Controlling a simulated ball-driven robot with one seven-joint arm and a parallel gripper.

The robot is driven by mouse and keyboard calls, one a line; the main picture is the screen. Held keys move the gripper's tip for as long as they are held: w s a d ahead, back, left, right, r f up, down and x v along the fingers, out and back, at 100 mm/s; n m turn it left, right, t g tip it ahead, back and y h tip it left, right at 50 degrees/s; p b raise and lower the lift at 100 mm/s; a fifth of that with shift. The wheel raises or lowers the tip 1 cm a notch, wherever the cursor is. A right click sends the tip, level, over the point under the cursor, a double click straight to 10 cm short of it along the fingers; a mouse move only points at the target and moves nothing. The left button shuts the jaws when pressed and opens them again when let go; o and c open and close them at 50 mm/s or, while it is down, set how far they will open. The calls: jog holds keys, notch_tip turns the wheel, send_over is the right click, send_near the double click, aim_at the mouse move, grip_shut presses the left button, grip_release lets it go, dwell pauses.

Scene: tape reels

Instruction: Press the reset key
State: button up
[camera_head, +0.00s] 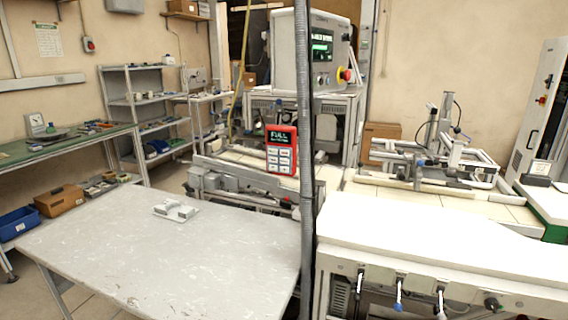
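A red keypad unit (281,150) stands upright near the middle of the view, just left of a tall grey upright. Its dark screen at the top reads "FULL" in green. Below the screen are rows of pale keys (279,159). The key labels are too small to read, so I cannot tell which one is the reset key. What holds the unit up is not clear. My gripper is not in view, and nothing is seen touching the keys.
A grey table (150,265) fills the front left, bare except for a small white object (175,210). The grey ribbed upright (307,120) stands close beside the keypad. A white bench (430,240) is at the front right. A machine with a red knob (343,75) stands behind.

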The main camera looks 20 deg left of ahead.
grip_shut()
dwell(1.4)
